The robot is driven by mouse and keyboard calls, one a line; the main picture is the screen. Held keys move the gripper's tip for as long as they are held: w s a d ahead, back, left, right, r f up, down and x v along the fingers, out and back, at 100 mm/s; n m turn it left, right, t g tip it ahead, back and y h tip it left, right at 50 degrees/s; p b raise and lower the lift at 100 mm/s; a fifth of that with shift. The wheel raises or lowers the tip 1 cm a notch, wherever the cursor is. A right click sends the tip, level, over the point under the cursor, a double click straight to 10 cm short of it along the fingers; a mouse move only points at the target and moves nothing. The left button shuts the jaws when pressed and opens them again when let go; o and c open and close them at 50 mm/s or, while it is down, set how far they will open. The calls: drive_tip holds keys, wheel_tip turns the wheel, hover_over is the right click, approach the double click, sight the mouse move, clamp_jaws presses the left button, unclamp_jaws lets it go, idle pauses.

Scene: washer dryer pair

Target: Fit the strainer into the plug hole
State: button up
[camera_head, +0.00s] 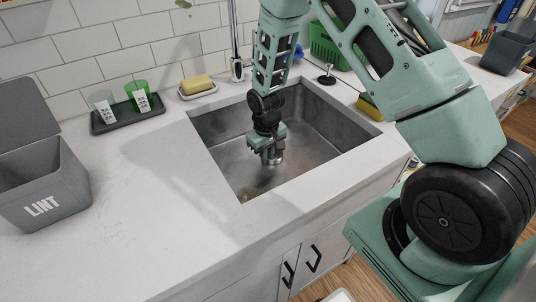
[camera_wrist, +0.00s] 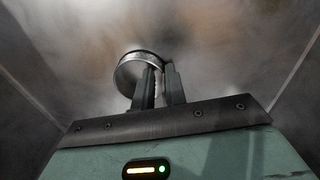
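The strainer (camera_wrist: 130,72) is a round metal cup at my fingertips in the wrist view. My gripper (camera_wrist: 160,72) has its two dark fingers close together at the strainer's near right side, with a pale strip between them. It appears shut on the strainer. In the head view my gripper (camera_head: 270,156) points down inside the grey sink basin (camera_head: 225,128), and the strainer's metal shows at its tip. The strainer appears above the basin floor; the exact gap cannot be told. The plug hole is not clearly seen in either view; the gripper and strainer hide part of the floor.
The basin walls surround my gripper. Behind the sink stand a faucet (camera_head: 237,66) and a soap dish with a yellow sponge (camera_head: 197,85). A black stopper-like item (camera_head: 327,76) is at the back right. A lint bin (camera_head: 42,188) stands left; the front left counter is clear.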

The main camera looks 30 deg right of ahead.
drive_tip(key=shift+s+a+f, duration=0.2)
drive_tip(key=shift+a+f, duration=0.2)
drive_tip(key=shift+f, duration=0.2)
drive_tip(key=shift+w+r+p, duration=0.2)
drive_tip(key=shift+r+p, duration=0.25)
drive_tip(key=shift+r, duration=0.25)
drive_tip(key=s+a+r+n, duration=0.1)
drive_tip(key=s+a+r, duration=0.1)
drive_tip(key=a+r, duration=0.35)
drive_tip(key=s+a+r+n, duration=0.1)
drive_tip(key=s+a+r, duration=0.15)
drive_tip(key=r, duration=0.65)
drive_tip(key=s+a+r+n, duration=0.1)
drive_tip(key=s+a+r, duration=0.1)
drive_tip(key=s, duration=0.5)
drive_tip(key=s+a+r+n, duration=0.2)
drive_tip(key=s+r, duration=0.3)
drive_tip(key=s, duration=0.3)
drive_tip(key=s+a+r+n+y, duration=0.1)
drive_tip(key=s+a+r, duration=0.2)
drive_tip(key=s, duration=0.5)
drive_tip(key=shift+a+r, duration=0.4)
drive_tip(key=shift+a, duration=0.35)
drive_tip(key=shift+w, duration=0.1)
